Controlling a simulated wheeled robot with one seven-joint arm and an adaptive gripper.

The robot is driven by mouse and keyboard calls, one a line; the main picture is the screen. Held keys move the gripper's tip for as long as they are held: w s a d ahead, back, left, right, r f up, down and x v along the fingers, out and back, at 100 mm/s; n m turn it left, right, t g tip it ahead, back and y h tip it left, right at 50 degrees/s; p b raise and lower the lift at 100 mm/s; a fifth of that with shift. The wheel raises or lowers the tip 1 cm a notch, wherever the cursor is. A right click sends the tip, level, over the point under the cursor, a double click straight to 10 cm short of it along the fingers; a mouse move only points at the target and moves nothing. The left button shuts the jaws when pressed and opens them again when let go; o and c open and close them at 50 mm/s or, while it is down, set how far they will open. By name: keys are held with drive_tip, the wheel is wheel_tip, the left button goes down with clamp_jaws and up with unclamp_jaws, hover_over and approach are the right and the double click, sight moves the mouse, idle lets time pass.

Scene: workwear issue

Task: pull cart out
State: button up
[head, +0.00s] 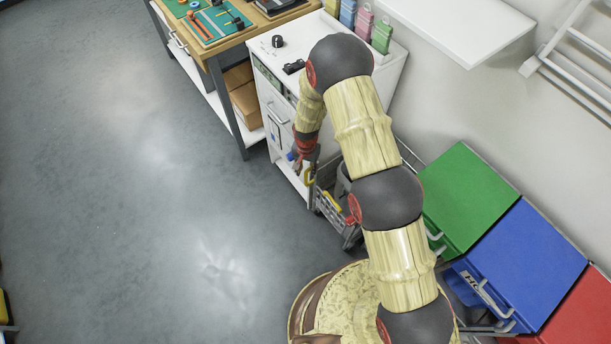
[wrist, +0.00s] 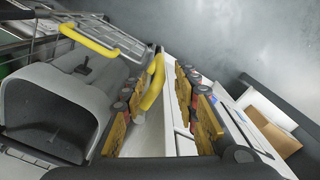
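The cart (head: 328,211) is a low grey trolley with yellow handles, standing in the gap beside the white cabinet in the head view. It is partly hidden by my arm. In the wrist view its grey tub (wrist: 60,95) fills the left. One yellow handle (wrist: 152,82) lies between the fingers of my gripper (wrist: 158,80), apart from the right finger; contact with the left finger is unclear. A second yellow handle (wrist: 88,38) is farther off.
The white cabinet (head: 278,112) stands directly beside the cart. A workbench (head: 215,45) with tools is beyond it. Green (head: 468,195), blue (head: 525,262) and red (head: 585,315) lidded bins line the right wall. The grey floor (head: 130,200) on the left is clear.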

drive_tip(key=shift+f+b, duration=0.5)
drive_tip(key=shift+f, duration=1.75)
drive_tip(key=c, duration=0.7)
drive_tip(key=shift+w+r, duration=0.15)
drive_tip(key=shift+w, duration=0.05)
clamp_jaws()
